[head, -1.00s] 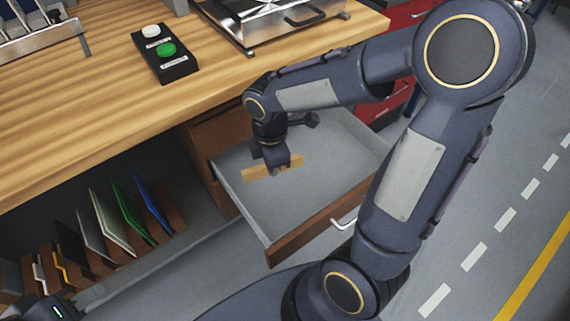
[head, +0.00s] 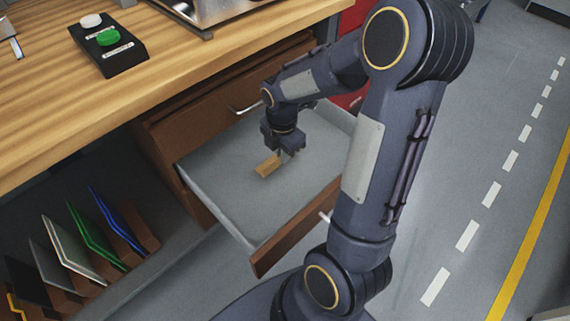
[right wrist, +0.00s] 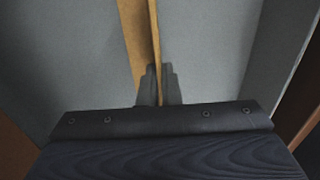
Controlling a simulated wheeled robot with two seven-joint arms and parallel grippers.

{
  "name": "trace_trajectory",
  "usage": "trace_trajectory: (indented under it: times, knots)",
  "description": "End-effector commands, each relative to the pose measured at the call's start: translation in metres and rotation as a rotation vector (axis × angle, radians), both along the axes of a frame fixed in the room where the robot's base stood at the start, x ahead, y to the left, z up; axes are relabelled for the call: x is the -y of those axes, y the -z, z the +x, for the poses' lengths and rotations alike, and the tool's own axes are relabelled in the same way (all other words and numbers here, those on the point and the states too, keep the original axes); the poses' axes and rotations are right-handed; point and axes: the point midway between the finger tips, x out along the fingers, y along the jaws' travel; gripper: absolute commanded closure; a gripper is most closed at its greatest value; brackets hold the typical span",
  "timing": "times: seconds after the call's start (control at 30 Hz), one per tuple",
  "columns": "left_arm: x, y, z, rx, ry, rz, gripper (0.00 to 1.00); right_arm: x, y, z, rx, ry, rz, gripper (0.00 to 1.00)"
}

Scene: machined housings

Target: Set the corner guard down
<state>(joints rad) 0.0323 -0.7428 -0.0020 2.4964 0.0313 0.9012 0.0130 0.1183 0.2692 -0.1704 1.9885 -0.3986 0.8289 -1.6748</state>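The corner guard (head: 269,166) is a tan, angled strip inside the open drawer (head: 217,214). My right gripper (head: 279,154) reaches down over the drawer and is shut on the guard. In the right wrist view the gripper's two fingers (right wrist: 157,88) stand on either side of the guard's upright flange (right wrist: 154,35), with its other flange (right wrist: 132,35) to the left. The guard is low over the grey drawer floor; I cannot tell if it touches. My left gripper is not in view.
The drawer is otherwise empty, with free floor around the guard. A wooden worktop (head: 60,120) with a button box (head: 107,45) lies above left. Upright coloured folders (head: 95,235) stand in a rack at lower left. A closed drawer (head: 215,100) is behind.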

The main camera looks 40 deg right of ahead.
Motion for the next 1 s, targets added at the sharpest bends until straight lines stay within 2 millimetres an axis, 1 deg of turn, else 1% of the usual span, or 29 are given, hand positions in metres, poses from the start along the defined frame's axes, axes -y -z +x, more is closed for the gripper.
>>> trace_trajectory:
  times: [0.03,0.17,0.23,0.3,0.4,0.67,0.83,0.87,0.9,1.0]
  knots:
    - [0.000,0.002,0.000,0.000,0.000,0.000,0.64,0.003,0.004,0.001,0.000,0.002,0.000,1.00]
    - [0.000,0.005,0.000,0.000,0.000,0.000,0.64,0.007,0.010,0.002,0.000,0.003,0.000,1.00]
    - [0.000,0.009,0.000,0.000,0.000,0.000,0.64,0.012,0.017,0.003,-0.001,0.003,0.000,1.00]
    - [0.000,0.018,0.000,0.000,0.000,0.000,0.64,0.012,0.031,0.003,-0.002,0.000,0.001,1.00]
    - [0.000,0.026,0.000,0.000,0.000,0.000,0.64,0.012,0.045,0.003,-0.001,0.000,0.000,1.00]
    - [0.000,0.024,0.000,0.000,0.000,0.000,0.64,0.012,0.044,0.003,0.001,0.001,0.000,1.00]
    - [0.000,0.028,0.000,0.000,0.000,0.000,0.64,0.012,0.049,0.003,0.000,0.001,0.000,1.00]
    - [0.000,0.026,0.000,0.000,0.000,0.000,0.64,0.012,0.048,0.003,0.001,0.001,0.000,0.92]
    - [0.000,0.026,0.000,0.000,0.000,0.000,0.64,0.012,0.048,0.003,0.001,0.001,0.000,0.87]
    - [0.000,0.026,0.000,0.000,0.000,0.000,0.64,0.011,0.048,0.003,0.001,0.001,0.000,0.74]
